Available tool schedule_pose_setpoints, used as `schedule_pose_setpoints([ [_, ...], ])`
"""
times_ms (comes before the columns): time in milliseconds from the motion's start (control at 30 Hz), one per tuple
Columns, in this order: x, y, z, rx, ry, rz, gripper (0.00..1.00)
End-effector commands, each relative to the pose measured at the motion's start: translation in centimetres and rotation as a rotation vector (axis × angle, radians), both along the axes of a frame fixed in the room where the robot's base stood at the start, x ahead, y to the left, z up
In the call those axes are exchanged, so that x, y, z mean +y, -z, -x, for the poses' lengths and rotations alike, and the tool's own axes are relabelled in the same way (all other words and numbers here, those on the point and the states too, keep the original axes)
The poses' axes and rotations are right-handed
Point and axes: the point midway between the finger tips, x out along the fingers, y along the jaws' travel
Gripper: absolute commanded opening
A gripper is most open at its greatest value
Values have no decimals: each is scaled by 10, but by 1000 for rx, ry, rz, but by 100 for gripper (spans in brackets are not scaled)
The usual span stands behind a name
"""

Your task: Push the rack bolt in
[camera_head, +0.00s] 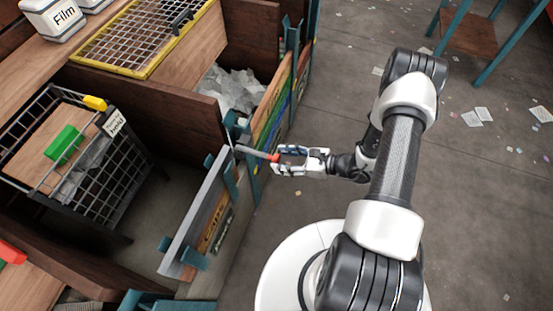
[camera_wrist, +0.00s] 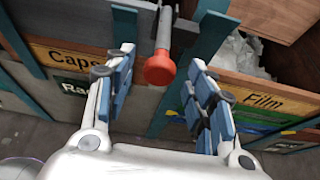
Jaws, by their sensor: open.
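The rack bolt (camera_head: 250,151) is a grey rod with a red end knob, sticking out from the front of the bins toward my gripper. In the wrist view its red knob (camera_wrist: 160,70) is in the middle, with the grey rod behind it. My gripper (camera_head: 283,160) is open, its fingers pointing at the bin fronts. In the wrist view the fingers of my gripper (camera_wrist: 162,60) stand on either side of the knob, with a gap on both sides. The far end of the bolt is hidden among the teal brackets.
A grey panel (camera_head: 198,212) stands left of the bolt. The wrist view shows a "Caps" board (camera_wrist: 75,60) on the left and a "Film" board (camera_wrist: 262,98) on the right. A wire cage (camera_head: 125,165) stands further left. The floor (camera_head: 320,210) right of the bins is open.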

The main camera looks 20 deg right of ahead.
Motion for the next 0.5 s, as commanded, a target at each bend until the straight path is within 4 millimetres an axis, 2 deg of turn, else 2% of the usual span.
schedule_pose_setpoints([
  [200,19,10,-14,0,-1,0,50],
  [500,23,12,-17,0,0,0,50],
])
